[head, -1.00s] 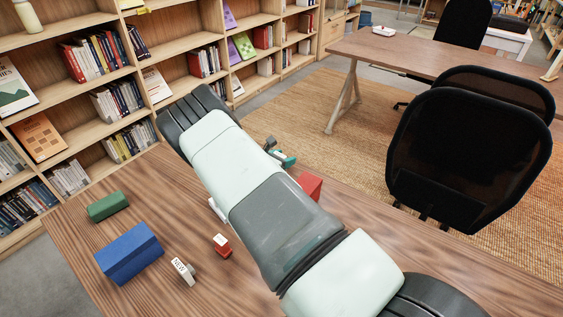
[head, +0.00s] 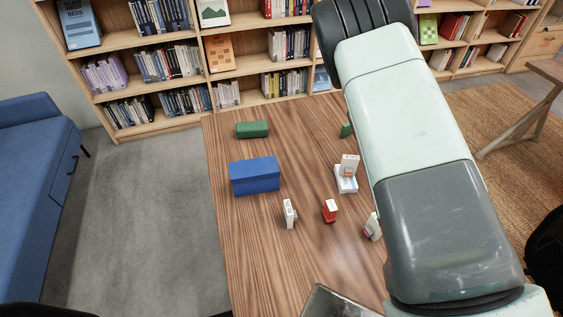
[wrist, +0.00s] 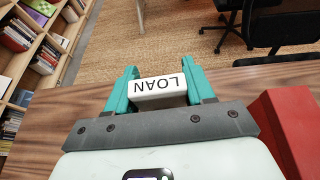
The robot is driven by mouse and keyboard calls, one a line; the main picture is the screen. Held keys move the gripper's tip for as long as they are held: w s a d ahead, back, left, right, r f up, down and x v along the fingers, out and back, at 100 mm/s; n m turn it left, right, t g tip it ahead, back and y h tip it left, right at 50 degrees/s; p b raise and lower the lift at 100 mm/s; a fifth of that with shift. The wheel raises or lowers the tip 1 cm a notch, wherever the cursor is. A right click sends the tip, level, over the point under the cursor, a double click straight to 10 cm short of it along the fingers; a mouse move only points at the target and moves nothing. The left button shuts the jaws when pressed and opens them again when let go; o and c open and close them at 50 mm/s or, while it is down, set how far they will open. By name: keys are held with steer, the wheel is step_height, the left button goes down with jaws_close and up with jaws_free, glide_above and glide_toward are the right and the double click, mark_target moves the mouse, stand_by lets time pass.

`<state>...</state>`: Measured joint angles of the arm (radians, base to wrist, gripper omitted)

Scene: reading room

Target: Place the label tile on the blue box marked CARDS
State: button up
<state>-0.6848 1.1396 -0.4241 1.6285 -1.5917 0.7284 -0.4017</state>
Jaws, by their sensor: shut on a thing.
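My gripper (wrist: 159,74) shows in the wrist view, its teal fingers shut on the two ends of a white label tile (wrist: 157,90). The tile reads LOAN, upside down in that view. It is held above the table's edge. In the head view my arm hides the gripper and the held tile. The blue box (head: 255,177) lies on the left part of the wooden table in the head view, apart from my arm. Its top looks bare, and no CARDS marking is readable on the sides I see.
On the table (head: 265,245) stand a green box (head: 252,130), a white tile (head: 290,212), a red block (head: 330,210), and a white tile (head: 349,165) on a pale block. A red box (wrist: 290,125) is close to my gripper's right. Bare table surrounds the blue box.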

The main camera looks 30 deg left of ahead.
steer(key=s+a+r+n+t+y, duration=0.15)
steer(key=s+a, duration=0.25)
steer(key=a, duration=0.4)
steer(key=s+a+r+n+y, duration=0.2)
steer(key=s+a, duration=0.2)
steer(key=a, duration=0.5)
steer(key=s+a+r+n+t+y, duration=0.1)
steer(key=s+a+n+y, duration=0.1)
steer(key=s+a, duration=0.45)
steer(key=n+y, duration=0.3)
steer(key=y, duration=0.1)
glide_above(258, 161)
step_height(258, 161, down, 2)
steer(key=shift+f+t, duration=0.15)
steer(key=shift+t, duration=0.3)
steer(key=shift+f, duration=2.35)
steer(key=shift+f, duration=0.1)
steer(key=o, duration=1)
steer(key=shift+o, duration=0.2)
